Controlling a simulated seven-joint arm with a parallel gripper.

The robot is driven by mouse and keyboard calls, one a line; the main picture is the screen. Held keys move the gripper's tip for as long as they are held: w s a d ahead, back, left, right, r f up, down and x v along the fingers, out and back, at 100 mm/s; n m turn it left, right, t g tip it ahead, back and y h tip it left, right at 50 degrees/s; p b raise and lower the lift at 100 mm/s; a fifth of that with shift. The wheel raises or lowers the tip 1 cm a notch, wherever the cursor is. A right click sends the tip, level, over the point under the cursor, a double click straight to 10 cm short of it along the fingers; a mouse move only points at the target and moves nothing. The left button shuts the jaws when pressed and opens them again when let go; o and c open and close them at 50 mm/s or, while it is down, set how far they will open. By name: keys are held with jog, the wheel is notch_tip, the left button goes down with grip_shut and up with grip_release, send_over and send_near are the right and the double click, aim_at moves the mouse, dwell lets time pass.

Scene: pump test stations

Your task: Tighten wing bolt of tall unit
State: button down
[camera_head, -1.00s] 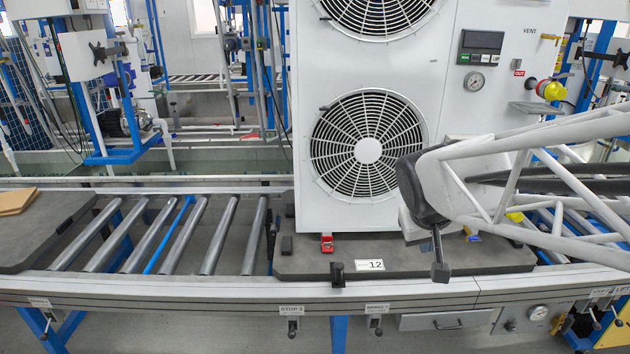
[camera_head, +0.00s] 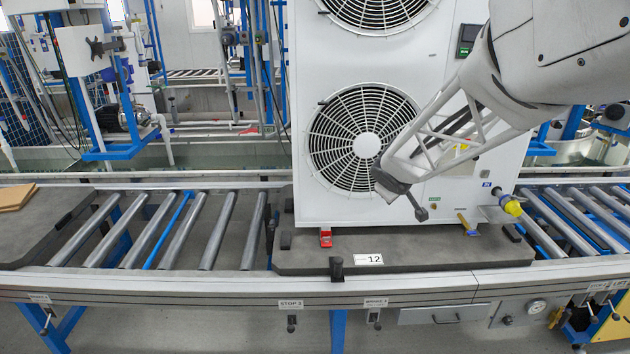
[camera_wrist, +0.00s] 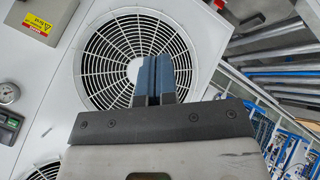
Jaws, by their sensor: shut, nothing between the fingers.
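The tall unit (camera_head: 313,187) is a white cabinet with two round fan grilles, standing on a dark grey pallet (camera_head: 300,258) on the roller line. A red fitting (camera_head: 325,237) sits at its front left foot and a brass-yellow fitting (camera_head: 467,225) at its front right foot. I cannot tell a wing bolt for certain. My gripper (camera_head: 417,207) is shut and empty in front of the unit's lower right face, right of the lower fan. In the wrist view, my fingers (camera_wrist: 153,80) are closed together before a fan grille (camera_wrist: 115,55), apart from it as far as I can tell.
A yellow-capped connector (camera_head: 510,206) sticks out at the unit's lower right. A "12" label (camera_head: 369,259) and a dark post (camera_head: 336,268) are at the pallet's front edge. Bare rollers (camera_head: 215,232) lie to the left. My arm covers the unit's upper right.

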aim_at(326, 239)
jog(key=w+a+f+n+y, duration=0.25)
jog(key=w+f, duration=0.35)
jog(key=w, duration=0.3)
jog(key=w+a+f+n+g+y, duration=0.1)
jog(key=w+a+f+n, duration=0.1)
jog(key=f, duration=0.6)
jog(key=w+a+f+n+g+y, duration=0.1)
jog(key=w+a+f+n+y, duration=0.1)
jog(key=w+f, duration=0.3)
jog(key=w+a+f+n+g+y, duration=0.1)
jog(key=w+a+f+n+y, duration=0.1)
jog(key=f, duration=1.1)
jog(key=shift+w+a+n, duration=0.9)
jog(key=shift+w+n, duration=0.15)
jog(key=shift+n, duration=0.2)
jog(key=shift+f, duration=0.1)
jog(key=shift+f, duration=0.1)
jog(key=x, duration=1)
jog(key=shift+a, duration=0.15)
jog(key=shift+w+a, duration=0.1)
jog(key=shift+w, duration=0.85)
jog(key=shift+w+a, duration=0.1)
jog(key=shift+w, duration=0.9)
